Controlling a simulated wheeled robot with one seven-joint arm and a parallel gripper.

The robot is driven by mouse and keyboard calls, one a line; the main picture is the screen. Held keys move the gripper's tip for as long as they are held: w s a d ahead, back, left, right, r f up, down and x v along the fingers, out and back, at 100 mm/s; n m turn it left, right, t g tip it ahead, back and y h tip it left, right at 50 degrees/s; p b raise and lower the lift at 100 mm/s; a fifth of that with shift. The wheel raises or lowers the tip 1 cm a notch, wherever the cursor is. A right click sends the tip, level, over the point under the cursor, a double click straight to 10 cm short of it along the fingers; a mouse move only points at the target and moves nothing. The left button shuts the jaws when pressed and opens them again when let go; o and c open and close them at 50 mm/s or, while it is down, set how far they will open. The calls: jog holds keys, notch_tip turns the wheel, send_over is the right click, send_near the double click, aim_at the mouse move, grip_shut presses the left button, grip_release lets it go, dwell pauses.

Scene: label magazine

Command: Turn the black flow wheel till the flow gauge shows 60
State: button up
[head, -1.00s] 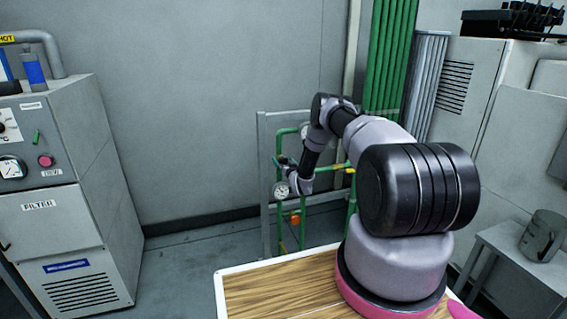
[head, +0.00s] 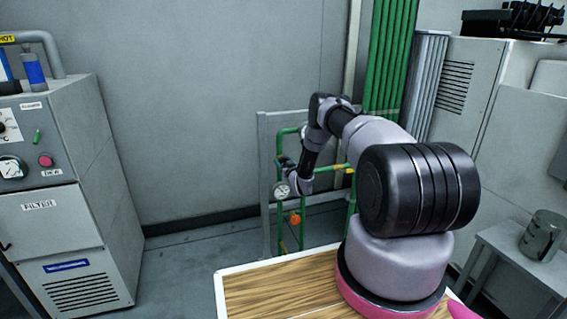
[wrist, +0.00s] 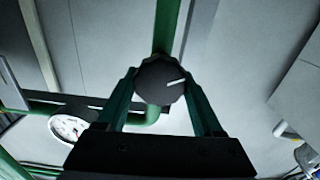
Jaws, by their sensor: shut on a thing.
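The black flow wheel (wrist: 160,80) shows in the wrist view, round, with one white mark on its face pointing right and slightly up. My gripper (wrist: 161,88) has its two green fingers on either side of the wheel, shut on its rim. The flow gauge (wrist: 68,128) is a white round dial at the left of the wrist view, seen at a slant; its reading is too small to tell. The gauge also shows in the head view (head: 282,189), beside my wrist, and its needle cannot be read there.
Green pipes (head: 281,155) run in a grey frame (head: 264,150) against the wall, with an orange part (head: 295,218) below the gauge. A grey filter cabinet (head: 75,190) stands at the left. A small table with a metal jug (head: 541,236) stands at the right.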

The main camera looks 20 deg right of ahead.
jog(key=n, duration=0.6)
jog(key=shift+a+n, duration=0.15)
jog(key=shift+n, duration=0.15)
jog(key=n, duration=0.5)
jog(key=shift+a+f+n, duration=0.1)
jog(key=shift+f+n, duration=0.05)
jog(key=shift+n, duration=0.15)
jog(key=o, duration=1.4)
jog(key=shift+c, duration=0.2)
jog(key=shift+s, duration=0.1)
jog(key=s, duration=1)
jog(key=shift+s+d, duration=0.2)
jog(key=shift+s, duration=0.15)
